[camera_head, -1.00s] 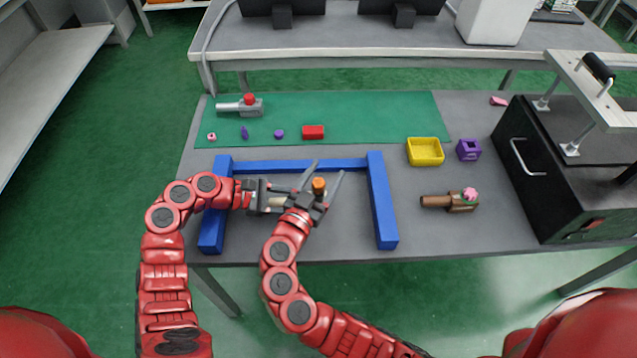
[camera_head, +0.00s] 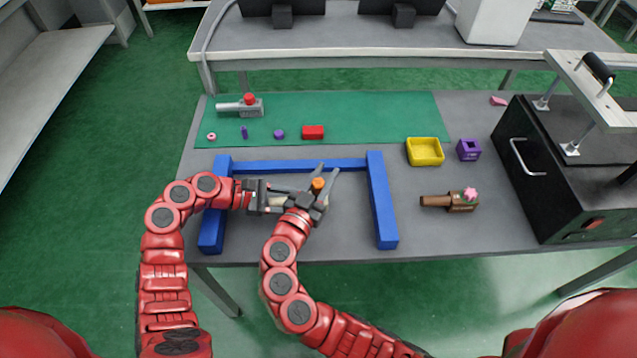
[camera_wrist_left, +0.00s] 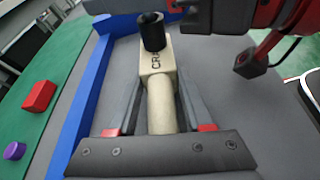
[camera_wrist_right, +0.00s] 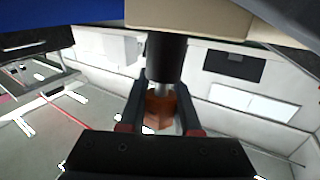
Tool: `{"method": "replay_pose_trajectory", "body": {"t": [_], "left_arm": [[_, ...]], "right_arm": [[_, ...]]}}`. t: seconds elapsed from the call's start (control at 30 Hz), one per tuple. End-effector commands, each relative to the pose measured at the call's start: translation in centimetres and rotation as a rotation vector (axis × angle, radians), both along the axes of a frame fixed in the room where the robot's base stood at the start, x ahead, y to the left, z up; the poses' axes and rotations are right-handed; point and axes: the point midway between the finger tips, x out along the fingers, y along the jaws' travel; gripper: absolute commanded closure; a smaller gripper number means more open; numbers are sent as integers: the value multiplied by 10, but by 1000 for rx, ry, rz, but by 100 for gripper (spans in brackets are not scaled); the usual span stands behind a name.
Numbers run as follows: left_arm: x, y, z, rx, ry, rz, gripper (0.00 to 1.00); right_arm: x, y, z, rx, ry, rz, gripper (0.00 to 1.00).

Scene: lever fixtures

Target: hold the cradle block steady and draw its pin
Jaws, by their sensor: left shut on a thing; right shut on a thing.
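The cradle block (camera_wrist_left: 158,66) is cream, with partly visible lettering, a cream handle (camera_wrist_left: 160,108) and a black collar (camera_wrist_left: 152,32). It sits inside the blue frame in the head view. My left gripper (camera_head: 284,199) is shut on the handle from the left. The pin's orange knob (camera_head: 318,184) shows above my right gripper (camera_head: 326,172), which is shut on it. In the right wrist view, the orange knob (camera_wrist_right: 160,108) lies between the fingers, with a short metal shaft (camera_wrist_right: 161,88) showing between it and the black collar (camera_wrist_right: 165,56). Both grippers mostly hide the block in the head view.
A blue frame (camera_head: 383,205) surrounds the work spot on three sides, its front open. To the right stand a brown-handled block with a pink knob (camera_head: 469,194), a yellow tray (camera_head: 425,152) and a black box (camera_head: 560,175). Small parts and a grey-handled block (camera_head: 250,107) lie on the green mat (camera_head: 370,115).

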Motion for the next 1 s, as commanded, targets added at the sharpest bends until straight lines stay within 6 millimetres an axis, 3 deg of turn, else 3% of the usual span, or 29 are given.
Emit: {"method": "replay_pose_trajectory", "body": {"t": [1.0], "left_arm": [[-1,0,-2,2,2,-2,100]], "right_arm": [[-1,1,12,1,-1,2,100]]}}
